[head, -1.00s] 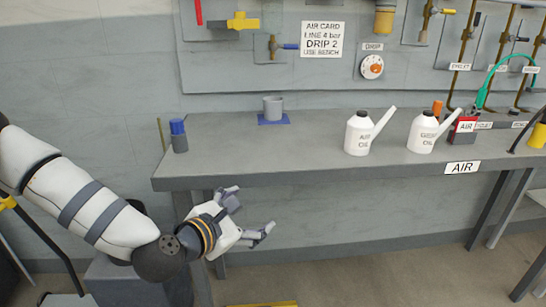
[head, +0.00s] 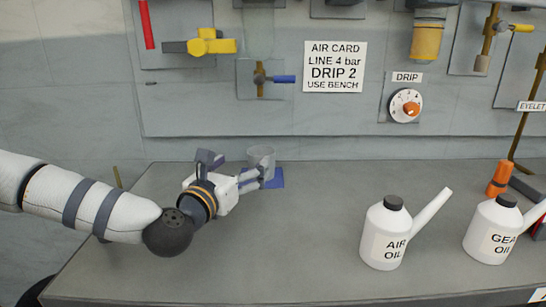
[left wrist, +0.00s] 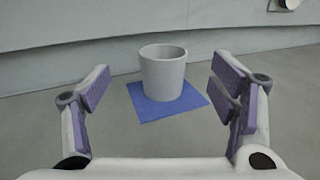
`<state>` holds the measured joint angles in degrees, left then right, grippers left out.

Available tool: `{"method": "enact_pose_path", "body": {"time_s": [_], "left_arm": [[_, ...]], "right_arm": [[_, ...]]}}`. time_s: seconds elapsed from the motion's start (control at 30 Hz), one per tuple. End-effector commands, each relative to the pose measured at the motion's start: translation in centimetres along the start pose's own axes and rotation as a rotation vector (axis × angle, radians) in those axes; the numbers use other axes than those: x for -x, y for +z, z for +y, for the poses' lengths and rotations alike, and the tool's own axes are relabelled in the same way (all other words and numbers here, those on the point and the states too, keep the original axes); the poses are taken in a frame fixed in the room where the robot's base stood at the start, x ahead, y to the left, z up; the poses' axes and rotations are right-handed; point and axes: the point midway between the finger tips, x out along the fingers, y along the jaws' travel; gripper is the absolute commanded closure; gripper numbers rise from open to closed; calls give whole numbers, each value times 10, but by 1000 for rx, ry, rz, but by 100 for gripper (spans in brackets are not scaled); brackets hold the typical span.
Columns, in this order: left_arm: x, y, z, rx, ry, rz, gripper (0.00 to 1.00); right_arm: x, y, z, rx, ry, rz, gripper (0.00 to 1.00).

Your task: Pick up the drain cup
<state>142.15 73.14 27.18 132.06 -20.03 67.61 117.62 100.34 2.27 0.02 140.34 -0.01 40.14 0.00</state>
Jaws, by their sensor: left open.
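The drain cup (head: 262,158) is a grey, open-topped cup standing upright on a blue square mat (head: 275,181) at the back left of the bench. My left gripper (head: 248,180) is just in front of it in the head view and hides part of it. In the left wrist view the cup (left wrist: 163,72) stands on the mat (left wrist: 190,108), ahead of and between the two spread fingers of my left gripper (left wrist: 160,98). The fingers are open, empty and apart from the cup. My right gripper is not in view.
The AIR OIL can (head: 392,235) and the GEAR OIL can (head: 494,232) stand on the bench (head: 310,230) to the right. An orange part (head: 498,178) is behind them. A wall panel with valves and a drip dial (head: 405,106) rises behind. The bench between cup and cans is clear.

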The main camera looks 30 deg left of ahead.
Motion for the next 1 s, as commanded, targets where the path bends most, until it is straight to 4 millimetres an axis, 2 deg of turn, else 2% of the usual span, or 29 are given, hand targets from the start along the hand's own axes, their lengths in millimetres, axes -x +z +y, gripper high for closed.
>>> {"method": "enact_pose_path", "body": {"time_s": [0.2, 0.37, 0.5, 0.6, 0.87, 1.0], "left_arm": [[-48, -6, -1, -7, 0, 6, 21], [-68, -7, -1, -5, 0, 5, 21], [-95, -18, -5, -8, -2, 6, 21], [-110, -16, -4, -4, 0, 2, 21], [-116, -13, -4, -1, -1, 1, 21], [-116, -13, -4, -1, -1, 1, 51]], "right_arm": [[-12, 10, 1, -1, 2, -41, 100], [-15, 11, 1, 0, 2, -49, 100], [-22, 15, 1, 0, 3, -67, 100], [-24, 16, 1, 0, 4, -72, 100], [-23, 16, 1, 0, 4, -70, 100], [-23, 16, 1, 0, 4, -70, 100]]}}
